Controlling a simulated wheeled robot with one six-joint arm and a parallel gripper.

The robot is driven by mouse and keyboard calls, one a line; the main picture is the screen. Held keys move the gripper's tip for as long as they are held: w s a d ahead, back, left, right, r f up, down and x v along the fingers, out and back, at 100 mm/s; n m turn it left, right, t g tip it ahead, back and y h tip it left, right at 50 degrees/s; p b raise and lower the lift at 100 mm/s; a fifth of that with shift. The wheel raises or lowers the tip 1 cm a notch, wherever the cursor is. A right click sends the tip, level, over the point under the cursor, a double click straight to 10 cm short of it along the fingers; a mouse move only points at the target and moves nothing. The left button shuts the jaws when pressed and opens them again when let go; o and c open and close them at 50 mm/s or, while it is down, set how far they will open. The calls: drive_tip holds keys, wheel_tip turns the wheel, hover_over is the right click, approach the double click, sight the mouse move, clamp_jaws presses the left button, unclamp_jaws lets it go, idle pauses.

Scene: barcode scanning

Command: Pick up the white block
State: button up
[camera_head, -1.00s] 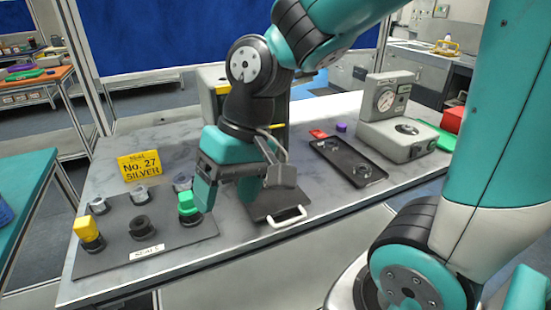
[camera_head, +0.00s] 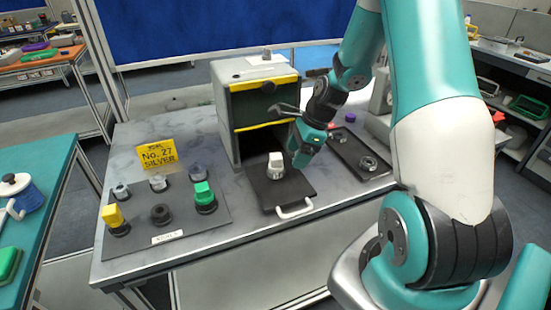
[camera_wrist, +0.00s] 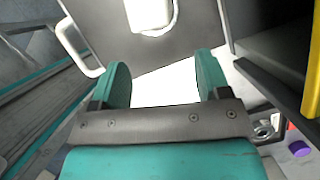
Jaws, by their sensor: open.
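The white block (camera_head: 275,159) stands upright on a grey round base on the black pull-out plate (camera_head: 290,190), which has a white handle, in front of the grey and yellow box. My gripper (camera_head: 298,150) is just right of the block, tilted toward it; I cannot tell in the head view whether it touches. In the wrist view the white block (camera_wrist: 150,14) is at the top edge, partly cut off, beyond my open gripper (camera_wrist: 164,78). Nothing is between the fingers.
The grey box (camera_head: 225,120) with yellow edges rises behind the plate. A dark tray (camera_head: 345,150) with round parts is to the right. The seal board (camera_head: 185,215), with yellow and green blocks and several knobs, lies left, near a yellow No. 27 SILVER sign (camera_head: 157,155).

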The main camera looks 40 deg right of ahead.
sight(277, 156)
drive_tip(key=shift+w+a, duration=0.35)
drive_tip(key=shift+a, duration=0.3)
drive_tip(key=a, duration=0.1)
drive_tip(key=w+a+p, duration=0.2)
drive_tip(key=shift+a+f, duration=0.35)
drive_tip(key=shift+w+f, duration=0.1)
drive_tip(key=shift+f, duration=0.15)
drive_tip(key=c, duration=1)
drive_tip(key=shift+r, duration=0.15)
